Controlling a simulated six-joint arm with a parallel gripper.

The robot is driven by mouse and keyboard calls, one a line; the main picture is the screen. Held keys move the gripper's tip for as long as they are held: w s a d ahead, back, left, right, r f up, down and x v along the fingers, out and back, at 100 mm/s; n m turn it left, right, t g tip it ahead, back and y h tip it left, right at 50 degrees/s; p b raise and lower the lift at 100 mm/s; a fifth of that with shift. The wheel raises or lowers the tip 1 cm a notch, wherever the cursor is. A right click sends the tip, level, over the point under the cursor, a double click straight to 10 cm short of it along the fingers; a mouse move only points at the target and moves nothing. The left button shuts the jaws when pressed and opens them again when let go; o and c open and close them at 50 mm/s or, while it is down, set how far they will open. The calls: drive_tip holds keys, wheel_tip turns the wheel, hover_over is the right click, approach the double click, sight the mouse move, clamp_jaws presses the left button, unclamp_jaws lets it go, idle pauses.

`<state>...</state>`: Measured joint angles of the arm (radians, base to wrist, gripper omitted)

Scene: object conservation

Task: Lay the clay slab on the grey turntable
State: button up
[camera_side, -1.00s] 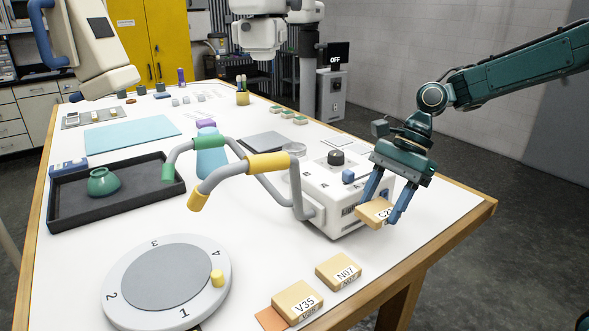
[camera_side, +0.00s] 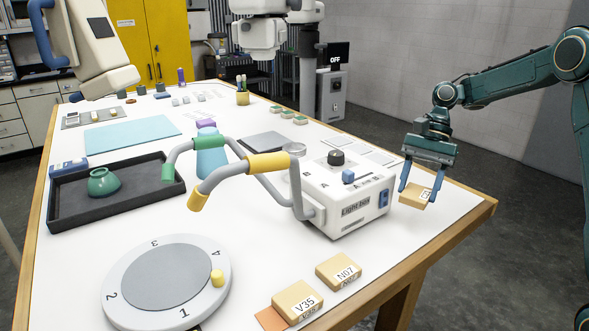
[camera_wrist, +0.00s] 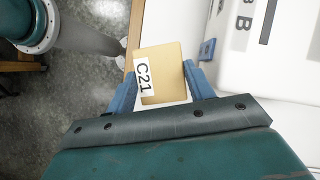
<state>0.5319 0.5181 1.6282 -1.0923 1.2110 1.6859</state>
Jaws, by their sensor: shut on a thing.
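A tan clay slab (camera_side: 412,197) labelled C21 is held between the two blue fingers of my gripper (camera_side: 421,191). In the wrist view the slab (camera_wrist: 168,65) sits between both fingertips (camera_wrist: 160,80), its label on the left side. It is near the table's right edge, right of the light box; I cannot tell whether it touches the table. The grey turntable (camera_side: 165,275), a round disc in a pale numbered ring with a yellow knob, stands at the front left, well away from my gripper. Nothing lies on its disc.
The white light box (camera_side: 345,205) and a bent grey tube with yellow and green sleeves (camera_side: 268,163) stand between my gripper and the turntable. Tan blocks V35 (camera_side: 297,297) and N07 (camera_side: 338,270) lie at the front. A black tray (camera_side: 130,205) holds a green pot.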

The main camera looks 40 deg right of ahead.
sight(405, 197)
drive_tip(key=d+f+n, duration=0.1)
drive_tip(key=d, duration=0.2)
drive_tip(key=s+d, duration=0.1)
drive_tip(key=d, duration=0.3)
drive_tip(key=s+d+f+n+g, duration=0.1)
drive_tip(key=d, duration=0.3)
drive_tip(key=shift+s+d+f+n+h, duration=0.25)
drive_tip(key=shift+f+n+h, duration=0.05)
drive_tip(key=shift+f, duration=0.05)
drive_tip(key=s+d+f+n, duration=0.1)
drive_tip(key=s+d+f, duration=0.1)
drive_tip(key=d, duration=0.4)
drive_tip(key=s+d+f+n+g+h, duration=0.1)
drive_tip(key=s+d+n, duration=0.1)
drive_tip(key=s+d, duration=0.2)
drive_tip(key=d, duration=0.3)
drive_tip(key=shift+s+d+f+g, duration=0.15)
drive_tip(key=shift+s+f+g, duration=0.15)
drive_tip(key=shift+s+f, duration=0.1)
